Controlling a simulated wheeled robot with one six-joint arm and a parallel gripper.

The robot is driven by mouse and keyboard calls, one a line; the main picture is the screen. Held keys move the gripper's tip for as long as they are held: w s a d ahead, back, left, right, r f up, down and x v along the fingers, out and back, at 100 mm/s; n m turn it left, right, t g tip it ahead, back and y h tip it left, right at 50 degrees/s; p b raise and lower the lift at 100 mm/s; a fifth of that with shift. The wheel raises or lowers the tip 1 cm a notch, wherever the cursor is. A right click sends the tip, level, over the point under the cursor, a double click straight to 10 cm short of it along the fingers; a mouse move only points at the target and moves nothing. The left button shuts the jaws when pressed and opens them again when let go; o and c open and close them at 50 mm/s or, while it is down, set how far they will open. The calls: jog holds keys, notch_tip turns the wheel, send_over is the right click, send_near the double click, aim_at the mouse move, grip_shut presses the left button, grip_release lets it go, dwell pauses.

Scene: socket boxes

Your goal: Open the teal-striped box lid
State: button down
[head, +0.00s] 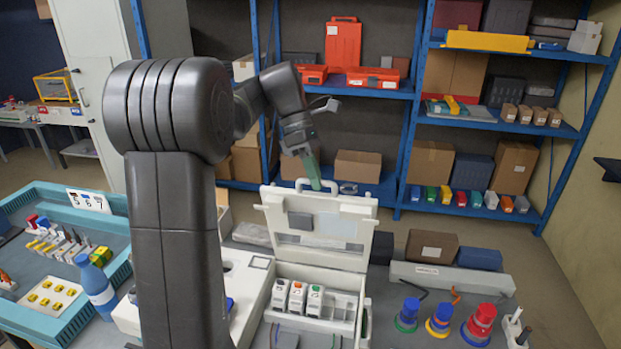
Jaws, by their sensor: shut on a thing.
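A white box (345,283) stands open on the worktop in the middle of the head view. Its lid (345,255) is raised at the back, close to upright, with a dark grey patch and a pale panel on the inner face. A handle loop shows at the lid's top edge. My gripper (314,182) reaches down from above to this top edge and is shut there on the lid; the exact contact is too small to see. A teal-green piece shows at the gripper's end. I cannot make out a teal stripe on the box.
Several socket modules (297,298) stand inside the box. A teal-walled tray (75,331) with small parts and a blue bottle (96,285) are at the left. Blue shelving (408,150) stands behind.

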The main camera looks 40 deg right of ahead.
jog(key=shift+f, duration=0.45)
jog(key=c, duration=1.6)
grip_release()
jog(key=shift+w, duration=0.1)
jog(key=shift+o, duration=0.7)
jog(key=shift+w+d, duration=0.2)
jog(key=shift+s+a+r, duration=0.1)
jog(key=shift+s, duration=0.05)
jog(key=shift+r, duration=0.1)
